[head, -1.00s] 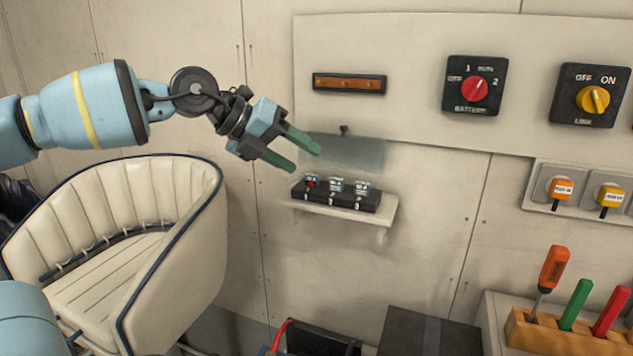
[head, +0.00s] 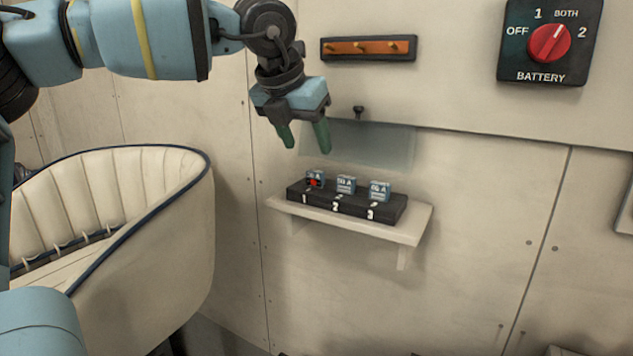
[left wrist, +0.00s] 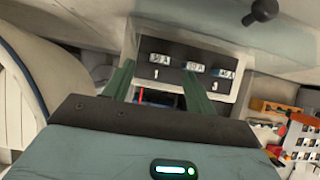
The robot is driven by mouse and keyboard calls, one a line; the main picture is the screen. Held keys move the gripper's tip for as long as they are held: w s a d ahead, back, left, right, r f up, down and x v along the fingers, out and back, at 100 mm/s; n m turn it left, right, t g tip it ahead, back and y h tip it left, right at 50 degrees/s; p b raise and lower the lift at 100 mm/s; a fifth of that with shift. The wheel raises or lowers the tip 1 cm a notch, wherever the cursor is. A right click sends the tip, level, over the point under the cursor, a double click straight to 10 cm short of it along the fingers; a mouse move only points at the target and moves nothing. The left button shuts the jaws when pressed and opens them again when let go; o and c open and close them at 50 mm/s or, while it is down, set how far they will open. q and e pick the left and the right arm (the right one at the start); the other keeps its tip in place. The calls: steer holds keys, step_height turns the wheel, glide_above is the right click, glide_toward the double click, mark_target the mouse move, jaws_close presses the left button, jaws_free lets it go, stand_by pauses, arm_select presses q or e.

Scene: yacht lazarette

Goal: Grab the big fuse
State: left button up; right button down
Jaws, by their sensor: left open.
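Three small blue-grey fuses with white labels stand in a black fuse block (head: 333,209) numbered 1, 2 and 3. The slot 1 fuse (head: 315,179) has a red mark; the slot 2 fuse (head: 346,184) and slot 3 fuse (head: 379,190) show none. All look similar in size, and their ratings are too small to read surely. My left gripper (head: 304,143) is open and empty, fingers pointing down, above the block's left end and apart from it. In the left wrist view, the block (left wrist: 188,83) shows beyond the fingers. My right gripper is out of view.
The block sits on a white wall shelf (head: 411,227). A clear panel (head: 370,146) with a dark knob (head: 359,112) is just above it. A rack with brass pegs (head: 368,48) and a red battery switch (head: 549,44) are higher up. A cream seat (head: 165,220) stands left.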

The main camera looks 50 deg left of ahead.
mark_target(315, 171)
arm_select(q)
steer(key=shift+w+f, duration=0.3)
steer(key=shift+f, duration=0.2)
steer(key=shift+w+f, duration=0.1)
steer(key=shift+f, duration=0.4)
steer(key=x, duration=0.4)
steer(key=shift+f, duration=0.15)
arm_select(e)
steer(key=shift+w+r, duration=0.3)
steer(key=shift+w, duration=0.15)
arm_select(q)
steer(key=c, duration=1)
steer(key=shift+c, duration=0.2)
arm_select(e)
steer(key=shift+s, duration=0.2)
